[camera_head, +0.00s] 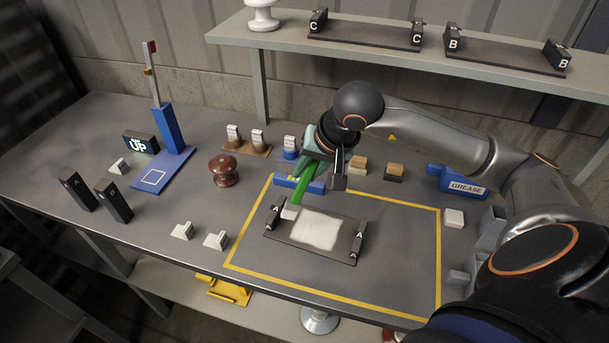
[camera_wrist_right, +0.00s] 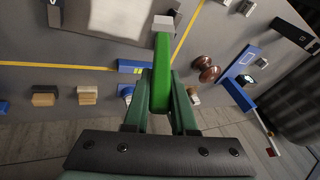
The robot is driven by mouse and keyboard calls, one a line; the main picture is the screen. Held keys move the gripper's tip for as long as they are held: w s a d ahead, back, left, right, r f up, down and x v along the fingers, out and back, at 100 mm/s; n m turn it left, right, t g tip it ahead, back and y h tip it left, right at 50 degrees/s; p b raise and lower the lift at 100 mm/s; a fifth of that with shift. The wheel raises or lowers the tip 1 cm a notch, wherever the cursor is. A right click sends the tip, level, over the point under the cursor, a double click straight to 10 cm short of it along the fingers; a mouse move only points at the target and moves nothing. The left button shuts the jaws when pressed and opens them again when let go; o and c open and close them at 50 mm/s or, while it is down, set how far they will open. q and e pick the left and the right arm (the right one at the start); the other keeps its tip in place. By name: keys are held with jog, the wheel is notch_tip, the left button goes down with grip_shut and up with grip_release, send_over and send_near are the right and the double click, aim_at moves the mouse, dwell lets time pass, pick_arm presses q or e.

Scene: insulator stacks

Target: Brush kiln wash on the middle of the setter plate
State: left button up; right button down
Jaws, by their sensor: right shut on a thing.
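My right gripper (camera_head: 312,165) is shut on the green handle of a brush (camera_head: 302,184). In the right wrist view the handle (camera_wrist_right: 162,80) sits between the two fingers (camera_wrist_right: 160,98), with the pale brush head (camera_wrist_right: 163,24) pointing away. The head is over or at the left end of the dark setter plate (camera_head: 341,255); I cannot tell if it touches. The plate has a white patch (camera_head: 318,231) across its middle and black end blocks marked A. The patch also shows in the right wrist view (camera_wrist_right: 115,14). My left gripper is not in view.
A yellow outline (camera_head: 338,301) surrounds the plate. A brown insulator (camera_head: 223,171) and blue gauge stand (camera_head: 170,137) are at left. A shelf (camera_head: 380,55) overhangs the back.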

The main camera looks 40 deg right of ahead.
jog(key=shift+r+p, duration=0.55)
jog(key=shift+r, duration=0.9)
